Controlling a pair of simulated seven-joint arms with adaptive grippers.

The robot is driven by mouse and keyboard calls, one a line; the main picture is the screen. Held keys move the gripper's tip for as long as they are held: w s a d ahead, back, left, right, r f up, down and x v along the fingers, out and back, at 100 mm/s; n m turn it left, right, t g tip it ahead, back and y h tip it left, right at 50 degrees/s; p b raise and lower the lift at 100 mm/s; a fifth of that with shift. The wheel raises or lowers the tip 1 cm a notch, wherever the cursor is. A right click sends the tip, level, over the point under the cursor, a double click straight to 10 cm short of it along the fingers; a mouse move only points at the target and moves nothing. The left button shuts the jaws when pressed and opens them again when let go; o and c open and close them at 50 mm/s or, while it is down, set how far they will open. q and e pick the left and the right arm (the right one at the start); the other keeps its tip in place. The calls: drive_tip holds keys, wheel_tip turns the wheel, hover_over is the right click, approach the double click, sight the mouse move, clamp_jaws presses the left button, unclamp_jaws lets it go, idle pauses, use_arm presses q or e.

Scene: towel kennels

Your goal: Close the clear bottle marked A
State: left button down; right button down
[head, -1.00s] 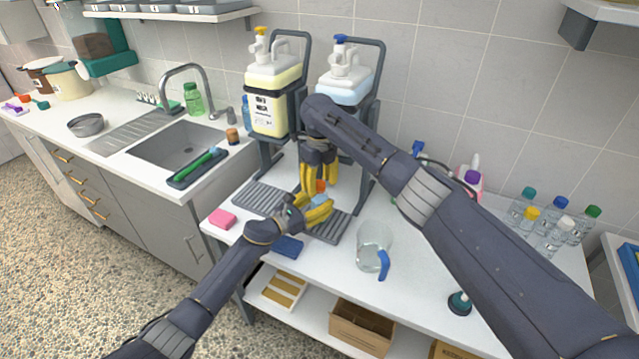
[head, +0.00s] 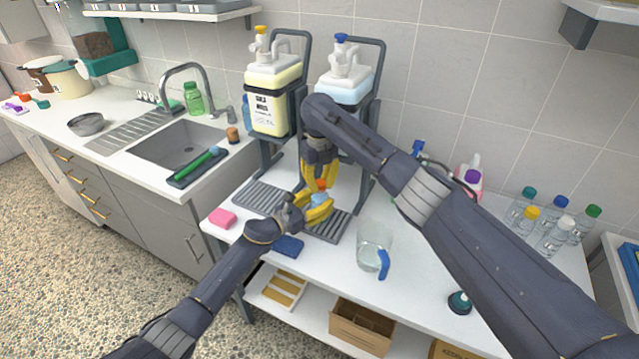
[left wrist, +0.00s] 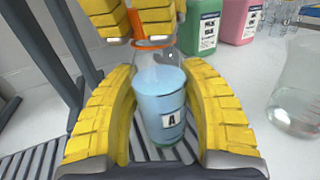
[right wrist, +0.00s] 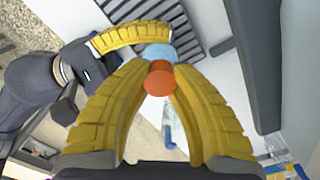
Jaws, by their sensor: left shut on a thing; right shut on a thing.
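The clear bottle marked A (left wrist: 158,98) holds light blue liquid and stands upright over the dark drip grate in the left wrist view. My left gripper (left wrist: 160,72) is shut around its body, one yellow finger on each side; the bottle is partly hidden in the head view (head: 319,199). An orange cap (left wrist: 150,43) sits at the bottle's mouth; it also shows in the right wrist view (right wrist: 160,80). My right gripper (head: 321,181) points down from above, shut on the cap. I cannot tell how tightly the cap sits.
Soap dispensers (head: 273,95) and (head: 345,85) on dark stands rise behind the grippers. A clear jug with a blue handle (head: 373,250) stands to the right. A pink sponge (head: 222,218) and a blue sponge (head: 288,247) lie near the front edge. Several capped bottles (head: 553,237) stand far right.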

drive_tip(key=shift+d, duration=0.1)
drive_tip(key=c, duration=1.3)
unclamp_jaws()
drive_tip(key=shift+o, duration=0.2)
drive_tip(key=shift+r, duration=2.25)
drive_tip(key=shift+o, duration=0.8)
drive_tip(key=shift+r, duration=0.1)
drive_tip(key=shift+r+m, duration=0.7)
drive_tip(key=shift+r, duration=0.95)
